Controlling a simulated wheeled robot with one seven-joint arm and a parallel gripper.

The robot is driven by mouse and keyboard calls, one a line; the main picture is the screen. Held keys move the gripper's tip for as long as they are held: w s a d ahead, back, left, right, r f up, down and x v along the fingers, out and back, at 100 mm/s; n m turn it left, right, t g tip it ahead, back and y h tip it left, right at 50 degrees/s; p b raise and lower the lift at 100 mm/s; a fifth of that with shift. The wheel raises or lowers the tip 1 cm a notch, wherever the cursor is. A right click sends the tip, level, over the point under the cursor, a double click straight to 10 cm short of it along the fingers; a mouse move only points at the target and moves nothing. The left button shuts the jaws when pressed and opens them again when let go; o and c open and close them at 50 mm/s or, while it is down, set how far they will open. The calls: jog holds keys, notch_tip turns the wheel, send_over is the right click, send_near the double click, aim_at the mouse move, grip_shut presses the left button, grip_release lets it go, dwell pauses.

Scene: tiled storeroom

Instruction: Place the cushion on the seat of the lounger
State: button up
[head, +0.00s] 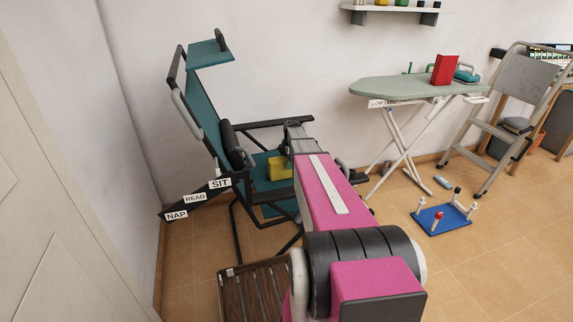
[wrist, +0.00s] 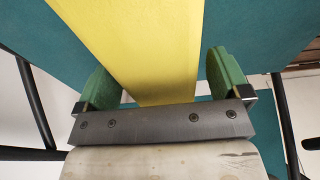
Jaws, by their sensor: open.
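The lounger (head: 205,115) has a teal sling and a black frame and stands against the wall. A yellow block-like thing, apparently the cushion (head: 278,168), is on the teal seat (head: 262,184), partly hidden behind my arm. In the wrist view the yellow cushion (wrist: 140,40) lies between the two green fingers of my gripper (wrist: 165,80), with teal fabric around it. The fingers are open, with a visible gap at least on the right side. The head view mostly hides my gripper behind my arm.
A black roll (head: 232,146) rests against the lounger's backrest. Tags SIT, READ and NAP (head: 198,198) hang along its frame. A slatted wooden piece (head: 252,295) stands in front. An ironing board (head: 395,87), a blue pegged board (head: 442,219) and a step ladder (head: 525,80) are at right.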

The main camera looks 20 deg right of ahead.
jog(key=r, duration=0.3)
jog(key=d+r, duration=0.1)
jog(key=r, duration=0.6)
jog(key=shift+d+r, duration=0.15)
jog(key=shift+d, duration=0.1)
